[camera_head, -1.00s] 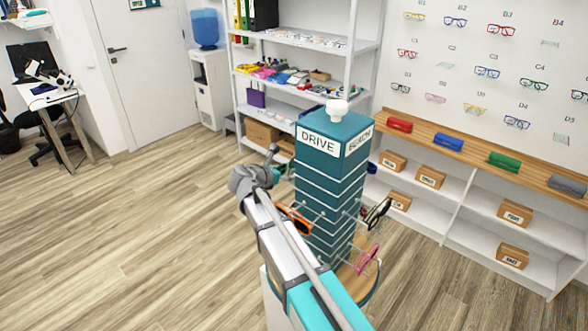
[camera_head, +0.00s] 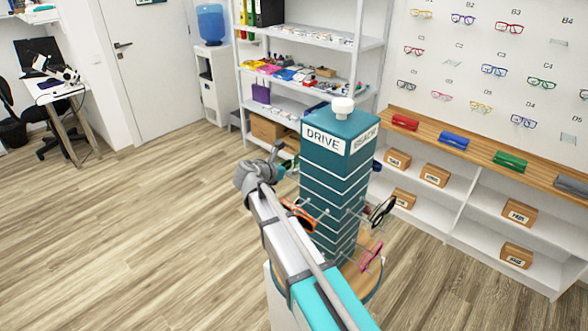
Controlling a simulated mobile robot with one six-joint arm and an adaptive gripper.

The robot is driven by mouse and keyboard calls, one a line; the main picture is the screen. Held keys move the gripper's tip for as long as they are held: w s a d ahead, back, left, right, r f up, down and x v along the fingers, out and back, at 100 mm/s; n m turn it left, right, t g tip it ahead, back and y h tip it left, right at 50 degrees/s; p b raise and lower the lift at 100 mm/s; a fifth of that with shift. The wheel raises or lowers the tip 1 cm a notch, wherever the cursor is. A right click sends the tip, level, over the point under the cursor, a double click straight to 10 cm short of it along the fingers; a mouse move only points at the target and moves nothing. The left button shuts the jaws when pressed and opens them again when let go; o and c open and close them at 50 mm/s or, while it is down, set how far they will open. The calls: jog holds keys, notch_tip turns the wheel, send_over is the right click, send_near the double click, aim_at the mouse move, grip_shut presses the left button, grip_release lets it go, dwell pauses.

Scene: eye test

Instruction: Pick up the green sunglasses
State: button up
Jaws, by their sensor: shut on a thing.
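The teal display tower (camera_head: 334,185) stands in the middle, with glasses hung on its sides. My arm reaches up along its left side, and my gripper (camera_head: 286,167) is at the tower's far left edge, partly hidden by the wrist. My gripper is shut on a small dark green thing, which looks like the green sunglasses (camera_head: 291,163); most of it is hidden. I cannot tell whether it still touches the tower. Orange glasses (camera_head: 299,215), dark glasses with a pale green part (camera_head: 382,210) and pink glasses (camera_head: 371,257) hang lower on the tower.
The tower stands on a round wooden base (camera_head: 372,283). Behind it are a white shelf unit (camera_head: 300,72) and a low wooden-topped counter (camera_head: 478,152) with coloured cases. A desk (camera_head: 60,93) is at the far left. The floor (camera_head: 130,220) on the left is clear.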

aim_at(290, 162)
jog(key=shift+r+p, duration=4.6)
jog(key=shift+r, duration=0.2)
